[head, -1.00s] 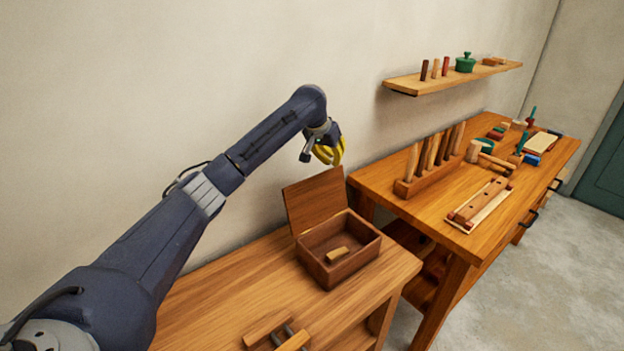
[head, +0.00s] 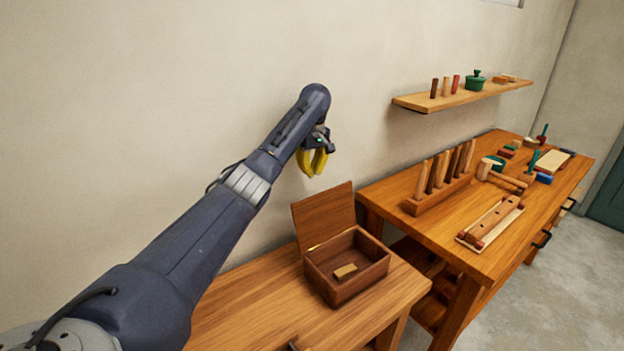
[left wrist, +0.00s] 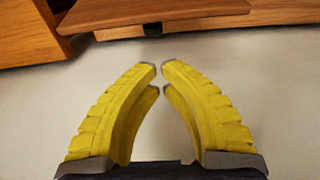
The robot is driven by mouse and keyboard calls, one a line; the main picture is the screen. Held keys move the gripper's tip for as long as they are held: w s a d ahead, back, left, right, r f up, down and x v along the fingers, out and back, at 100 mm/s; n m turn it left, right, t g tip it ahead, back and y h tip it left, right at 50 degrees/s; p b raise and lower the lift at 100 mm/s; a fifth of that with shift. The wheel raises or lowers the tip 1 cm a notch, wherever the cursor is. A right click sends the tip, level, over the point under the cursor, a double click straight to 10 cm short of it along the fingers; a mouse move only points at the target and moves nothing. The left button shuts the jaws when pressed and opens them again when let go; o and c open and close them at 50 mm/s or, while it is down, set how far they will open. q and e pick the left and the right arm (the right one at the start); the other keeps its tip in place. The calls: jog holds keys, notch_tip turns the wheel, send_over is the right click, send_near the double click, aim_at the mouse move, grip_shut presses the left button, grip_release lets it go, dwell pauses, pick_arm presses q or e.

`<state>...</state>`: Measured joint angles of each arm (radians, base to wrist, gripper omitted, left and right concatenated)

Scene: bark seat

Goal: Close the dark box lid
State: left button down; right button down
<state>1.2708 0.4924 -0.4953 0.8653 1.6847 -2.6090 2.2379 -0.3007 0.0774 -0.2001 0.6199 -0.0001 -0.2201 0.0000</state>
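The dark wooden box (head: 345,279) stands on the low wooden table, with a small light wooden block (head: 345,271) inside. Its lid (head: 324,214) stands open, raised at the back on the wall side. My left gripper (head: 313,174), with yellow fingers, hangs in the air above and behind the raised lid, near the wall. In the left wrist view the fingers (left wrist: 160,75) curve toward each other with a small gap between the tips and nothing held. Brown wood, probably the lid's edge, shows beyond the tips at the top. My right gripper is out of view.
The low table (head: 250,310) has free room left of the box. A higher workbench (head: 440,247) at right holds a peg rack (head: 440,185), a mallet and other wooden pieces. A wall shelf (head: 465,96) holds small items. The wall is close behind the lid.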

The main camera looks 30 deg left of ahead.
pick_arm(q)
notch_tip(320, 180, down, 9)
jog(key=shift+w+a, duration=0.15)
jog(key=shift+a, duration=0.15)
jog(key=shift+d+r, duration=0.1)
dwell(0.4)
